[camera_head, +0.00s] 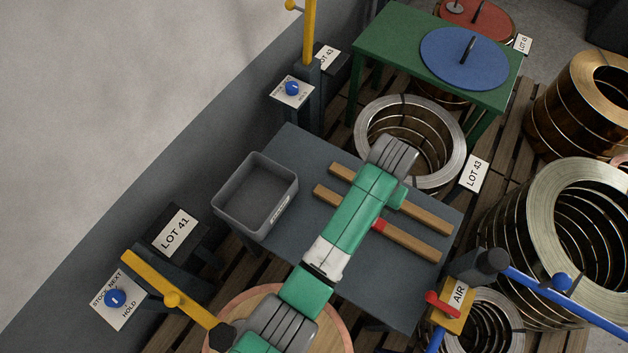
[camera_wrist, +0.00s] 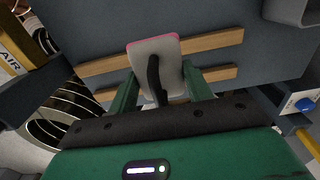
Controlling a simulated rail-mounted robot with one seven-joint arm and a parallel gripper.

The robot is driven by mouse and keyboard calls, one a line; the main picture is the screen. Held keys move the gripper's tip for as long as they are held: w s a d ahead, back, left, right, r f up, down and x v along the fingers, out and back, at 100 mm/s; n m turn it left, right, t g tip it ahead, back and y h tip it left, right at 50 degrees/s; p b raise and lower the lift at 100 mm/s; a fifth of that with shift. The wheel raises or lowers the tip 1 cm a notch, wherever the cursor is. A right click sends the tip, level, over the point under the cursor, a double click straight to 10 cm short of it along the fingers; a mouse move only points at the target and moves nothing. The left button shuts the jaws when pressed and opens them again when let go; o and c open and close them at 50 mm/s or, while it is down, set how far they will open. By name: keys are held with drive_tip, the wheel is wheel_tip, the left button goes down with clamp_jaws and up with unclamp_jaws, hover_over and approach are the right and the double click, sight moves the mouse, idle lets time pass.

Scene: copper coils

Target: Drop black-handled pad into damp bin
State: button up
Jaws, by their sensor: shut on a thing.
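The black-handled pad is a small pale-grey block with a pink edge (camera_wrist: 172,48) and a black loop handle. My gripper (camera_wrist: 160,78) is shut on it in the wrist view, with a green finger on each side of the handle. The pad is over the wooden bars; I cannot tell if it touches them. In the head view my arm hides nearly all of it; a small red patch shows beside the arm. A grey open bin (camera_head: 246,222) stands left of my arm on the table, looking empty. Its front label is too small to read.
Two wooden bars (camera_head: 420,243) lie on the dark table (camera_head: 290,150). Yellow and blue posts and levers stand around it, including the AIR post (camera_head: 455,300). Copper coils (camera_head: 575,110) stand to the right. A green table (camera_head: 385,45) with a blue disc lid (camera_head: 445,62) is behind.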

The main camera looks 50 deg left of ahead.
drive_tip(key=s+a+r+n+p, duration=0.3)
drive_tip(key=s+a+p, duration=0.2)
drive_tip(key=s+a, duration=0.5)
drive_tip(key=s+a+r+n+p, duration=0.3)
drive_tip(key=s+a+p, duration=0.35)
drive_tip(key=a, duration=0.75)
wheel_tip(320, 180, down, 6)
drive_tip(key=b, duration=0.7)
drive_tip(key=shift+s+f, duration=0.2)
drive_tip(key=shift+s, duration=0.1)
drive_tip(key=o, duration=1.1)
drive_tip(key=shift+r, duration=0.1)
wheel_tip(320, 180, up, 8)
drive_tip(key=shift+f+p, duration=0.15)
drive_tip(key=shift+p, duration=0.75)
